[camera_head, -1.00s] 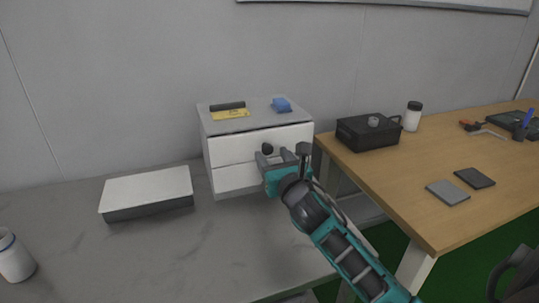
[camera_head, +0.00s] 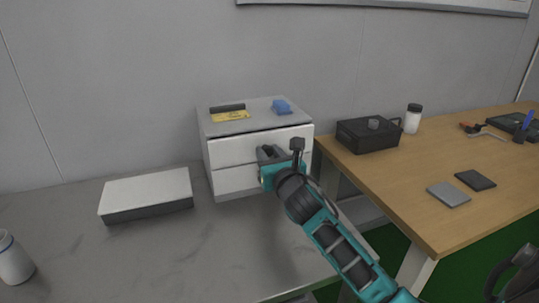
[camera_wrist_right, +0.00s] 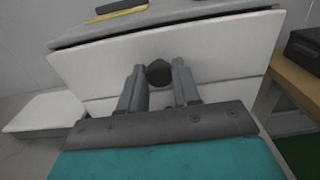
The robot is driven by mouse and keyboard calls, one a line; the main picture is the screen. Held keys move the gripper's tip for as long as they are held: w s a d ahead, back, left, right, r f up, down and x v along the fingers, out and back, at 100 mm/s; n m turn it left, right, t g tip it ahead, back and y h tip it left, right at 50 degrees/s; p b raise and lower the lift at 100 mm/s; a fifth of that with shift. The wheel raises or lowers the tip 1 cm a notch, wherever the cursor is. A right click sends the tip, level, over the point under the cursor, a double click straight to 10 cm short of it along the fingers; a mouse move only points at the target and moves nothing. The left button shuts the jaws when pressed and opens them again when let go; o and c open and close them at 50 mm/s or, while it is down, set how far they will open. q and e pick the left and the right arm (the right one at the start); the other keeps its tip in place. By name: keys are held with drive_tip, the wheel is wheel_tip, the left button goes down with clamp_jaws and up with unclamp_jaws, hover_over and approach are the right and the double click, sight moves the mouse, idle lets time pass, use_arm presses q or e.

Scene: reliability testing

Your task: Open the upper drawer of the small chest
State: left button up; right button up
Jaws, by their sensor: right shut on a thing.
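The small white chest (camera_head: 204,150) stands on the grey table against the wall. Its upper drawer (camera_head: 232,150) looks flush or nearly flush above the lower drawer (camera_head: 236,180). The upper drawer's dark round knob (camera_wrist_right: 159,72) shows between my right fingers in the right wrist view; in the head view the gripper hides it. My right gripper (camera_head: 270,153) is shut on the knob, in front of the upper drawer; it also shows in the right wrist view (camera_wrist_right: 159,80).
A black bar (camera_head: 227,107), a yellow label piece (camera_head: 230,116) and a blue object (camera_head: 281,107) lie on the chest. A white-topped box (camera_head: 147,190) sits to the left. A black box (camera_head: 367,135) stands on the wooden table at right. The grey table before the chest is clear.

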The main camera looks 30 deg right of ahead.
use_arm(q)
drive_tip(key=shift+a, duration=0.1)
use_arm(e)
clamp_jaws()
drive_tip(key=shift+s, duration=0.1)
